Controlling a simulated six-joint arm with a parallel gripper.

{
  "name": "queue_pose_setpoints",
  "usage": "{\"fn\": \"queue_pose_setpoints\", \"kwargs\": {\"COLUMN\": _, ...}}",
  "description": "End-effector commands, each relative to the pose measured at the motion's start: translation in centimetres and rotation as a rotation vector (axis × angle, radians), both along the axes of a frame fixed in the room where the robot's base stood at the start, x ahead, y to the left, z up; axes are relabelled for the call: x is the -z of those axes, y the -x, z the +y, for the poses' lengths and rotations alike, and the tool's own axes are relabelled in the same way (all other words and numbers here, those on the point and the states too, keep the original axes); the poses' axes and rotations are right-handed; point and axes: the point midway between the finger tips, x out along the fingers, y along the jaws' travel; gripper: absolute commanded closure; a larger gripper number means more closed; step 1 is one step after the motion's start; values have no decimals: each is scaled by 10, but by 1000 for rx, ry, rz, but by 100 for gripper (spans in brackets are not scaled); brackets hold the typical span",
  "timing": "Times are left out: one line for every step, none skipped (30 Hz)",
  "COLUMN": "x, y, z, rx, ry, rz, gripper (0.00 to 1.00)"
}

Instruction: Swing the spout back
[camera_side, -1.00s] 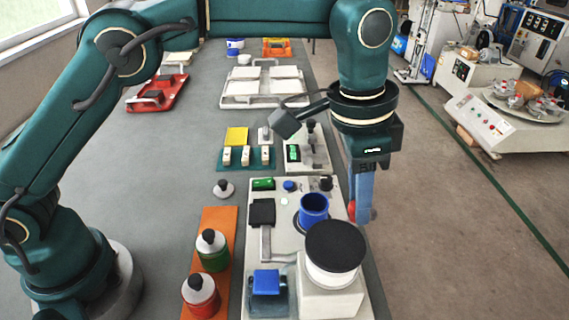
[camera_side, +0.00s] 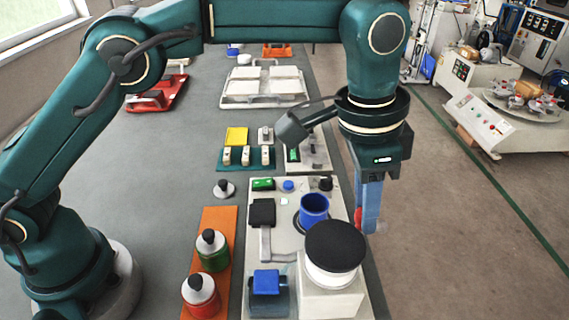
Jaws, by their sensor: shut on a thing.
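My gripper (camera_side: 367,222) points down just off the right edge of the grey machine plate (camera_side: 286,190). Its blue fingers are shut on a small red piece (camera_side: 358,216), mostly hidden by the fingers. The red piece may be the spout's end or knob; I cannot tell, and no spout is clearly visible. A blue cup (camera_side: 314,207) stands on the plate to the left of the fingers. In front of it is a white housing (camera_side: 335,292) with a black round top (camera_side: 335,245), which may hide the spout's arm.
A green bottle (camera_side: 212,256) and a red bottle (camera_side: 201,294) stand on an orange mat (camera_side: 222,219) at left. A blue block (camera_side: 266,281) lies at the plate's front left. Behind are a teal tray (camera_side: 232,167) and a white tray (camera_side: 240,101). Bare floor lies right.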

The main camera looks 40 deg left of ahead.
Motion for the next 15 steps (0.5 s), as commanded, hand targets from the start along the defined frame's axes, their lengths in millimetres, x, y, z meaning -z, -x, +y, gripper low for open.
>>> {"fn": "queue_pose_setpoints", "kwargs": {"x": 0, "y": 2, "z": -2, "rx": 1, "ry": 0, "rz": 3, "gripper": 100}}
{"fn": "queue_pose_setpoints", "kwargs": {"x": 0, "y": 3, "z": -3, "rx": 2, "ry": 0, "rz": 3, "gripper": 100}}
{"fn": "queue_pose_setpoints", "kwargs": {"x": 0, "y": 4, "z": -5, "rx": 3, "ry": 0, "rz": 2, "gripper": 100}}
{"fn": "queue_pose_setpoints", "kwargs": {"x": 0, "y": 5, "z": -6, "rx": 3, "ry": 0, "rz": 2, "gripper": 100}}
{"fn": "queue_pose_setpoints", "kwargs": {"x": 0, "y": 6, "z": -7, "rx": 3, "ry": 0, "rz": 2, "gripper": 100}}
{"fn": "queue_pose_setpoints", "kwargs": {"x": 0, "y": 7, "z": -9, "rx": 2, "ry": 0, "rz": 2, "gripper": 100}}
{"fn": "queue_pose_setpoints", "kwargs": {"x": 0, "y": 8, "z": -9, "rx": 1, "ry": 1, "rz": 2, "gripper": 100}}
{"fn": "queue_pose_setpoints", "kwargs": {"x": 0, "y": 8, "z": -10, "rx": 1, "ry": 1, "rz": 2, "gripper": 100}}
{"fn": "queue_pose_setpoints", "kwargs": {"x": 0, "y": 8, "z": -10, "rx": 1, "ry": 1, "rz": 2, "gripper": 100}}
{"fn": "queue_pose_setpoints", "kwargs": {"x": 0, "y": 8, "z": -10, "rx": 1, "ry": 1, "rz": 2, "gripper": 100}}
{"fn": "queue_pose_setpoints", "kwargs": {"x": 0, "y": 8, "z": -10, "rx": 1, "ry": 1, "rz": 2, "gripper": 100}}
{"fn": "queue_pose_setpoints", "kwargs": {"x": 0, "y": 8, "z": -10, "rx": 1, "ry": 1, "rz": 3, "gripper": 100}}
{"fn": "queue_pose_setpoints", "kwargs": {"x": 0, "y": 8, "z": -11, "rx": 1, "ry": 2, "rz": 2, "gripper": 100}}
{"fn": "queue_pose_setpoints", "kwargs": {"x": 0, "y": 8, "z": -11, "rx": 1, "ry": 2, "rz": 2, "gripper": 100}}
{"fn": "queue_pose_setpoints", "kwargs": {"x": 0, "y": 9, "z": -11, "rx": 1, "ry": 2, "rz": 2, "gripper": 100}}
